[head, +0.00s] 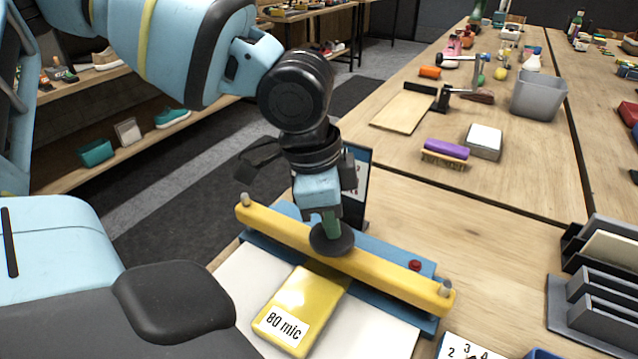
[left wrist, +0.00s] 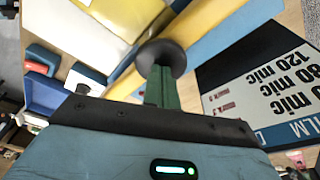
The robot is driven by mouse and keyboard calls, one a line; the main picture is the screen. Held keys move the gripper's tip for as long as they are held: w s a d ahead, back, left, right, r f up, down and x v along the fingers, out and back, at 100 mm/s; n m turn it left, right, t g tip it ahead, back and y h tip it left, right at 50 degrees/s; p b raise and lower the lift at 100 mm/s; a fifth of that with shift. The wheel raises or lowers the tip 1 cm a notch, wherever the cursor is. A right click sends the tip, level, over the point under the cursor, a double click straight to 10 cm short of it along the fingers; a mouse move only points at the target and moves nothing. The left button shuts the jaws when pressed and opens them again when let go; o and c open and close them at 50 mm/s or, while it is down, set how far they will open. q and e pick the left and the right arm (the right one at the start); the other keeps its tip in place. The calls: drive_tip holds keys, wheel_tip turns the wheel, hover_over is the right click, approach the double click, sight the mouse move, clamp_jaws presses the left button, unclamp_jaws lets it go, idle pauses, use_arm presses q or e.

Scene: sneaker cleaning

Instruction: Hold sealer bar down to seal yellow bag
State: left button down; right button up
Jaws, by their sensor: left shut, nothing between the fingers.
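The sealer has a blue base (head: 428,325) and a long yellow sealer bar (head: 392,275) lying across it, with a dark round knob (head: 332,240) near its middle. The yellow bag (head: 302,297), labelled "80 mic", lies on a white surface with its far end at or under the bar. My left gripper (head: 331,226) points down, its green fingers shut and empty at the top of the knob. The left wrist view shows the fingers (left wrist: 160,86) against the dark knob (left wrist: 163,57), on the yellow bar (left wrist: 205,30). The exact contact is hard to see. My right gripper is out of view.
A dark card with film thicknesses (left wrist: 265,90) stands behind the sealer. A red button (head: 414,265) sits on the base. A purple brush (head: 446,149), a white block (head: 484,141) and a grey bin (head: 538,95) stand farther back. A dark rack (head: 598,295) is at right.

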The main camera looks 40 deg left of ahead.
use_arm(q)
drive_tip(key=shift+f+b, duration=0.6)
drive_tip(key=shift+f, duration=0.65)
drive_tip(key=shift+s, duration=0.1)
idle(0.6)
drive_tip(key=shift+s+f, duration=0.15)
drive_tip(key=shift+f, duration=0.05)
idle(0.9)
wheel_tip(320, 180, up, 2)
drive_tip(key=shift+r+p, duration=0.1)
drive_tip(key=shift+p, duration=1.15)
drive_tip(key=shift+w+r+p, duration=0.2)
drive_tip(key=shift+r+p, duration=0.55)
drive_tip(key=shift+r, duration=0.2)
drive_tip(key=shift+r+p, duration=0.5)
drive_tip(key=shift+r, duration=0.1)
drive_tip(key=shift+r+p, duration=1.2)
drive_tip(key=shift+r, duration=0.4)
